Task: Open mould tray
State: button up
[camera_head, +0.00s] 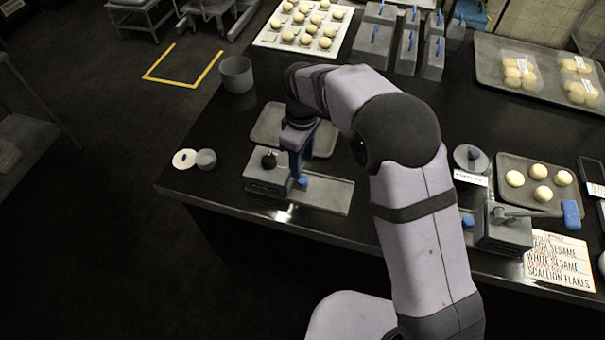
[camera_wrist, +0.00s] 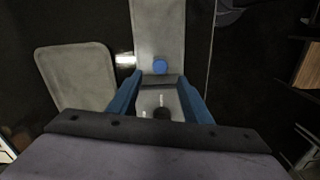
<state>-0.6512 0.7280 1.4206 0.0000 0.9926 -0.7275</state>
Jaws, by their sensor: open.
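The mould device (camera_head: 266,174) is a grey block with a black knob on top, at the table's front left. A flat grey tray (camera_head: 330,194) extends right from the block and carries a blue knob (camera_head: 302,183) close to the block. The wrist view shows the tray (camera_wrist: 158,25), its blue knob (camera_wrist: 160,66) and the block with its black knob (camera_wrist: 161,113). My gripper (camera_head: 297,172) is over the block's tray side, fingers pointing down. In the wrist view my gripper (camera_wrist: 160,90) has its blue fingers apart, with nothing held between them. Contact with the knob cannot be told.
An empty grey tray (camera_head: 268,124) lies just behind the device. A grey cup (camera_head: 236,75) and round lids (camera_head: 185,159) stand left. A second device with a blue-handled lever (camera_head: 505,228) is at the right. Dough trays (camera_head: 484,62) and grey boxes fill the back.

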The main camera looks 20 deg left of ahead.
aim_at(303, 180)
jog(key=shift+f+p, duration=1.2)
jog(key=shift+f, duration=2.3)
grip_shut()
jog(key=shift+d, duration=0.15)
